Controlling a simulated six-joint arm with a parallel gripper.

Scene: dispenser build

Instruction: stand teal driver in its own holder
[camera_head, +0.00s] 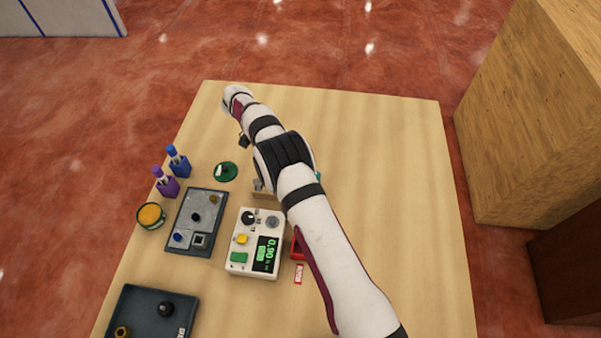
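A small patch of teal (318,176) shows at the right edge of my arm, near the middle of the table. The arm covers the rest, so I cannot tell whether it is the teal driver or its holder. A blue driver (172,151) and a purple driver (158,173) stand upright in their holders at the table's left. A small dark part that may be my gripper (244,141) shows below the wrist, above and right of a round green dish. Its fingers are not clear, and no held object can be made out.
The green dish (226,172) holds something black and white. A grey tray (183,232), an orange-filled cup (151,215), a tester with a display (246,262), a partly hidden red bin (297,246) and a dark tray (140,320) take the left side. The table's right side is clear.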

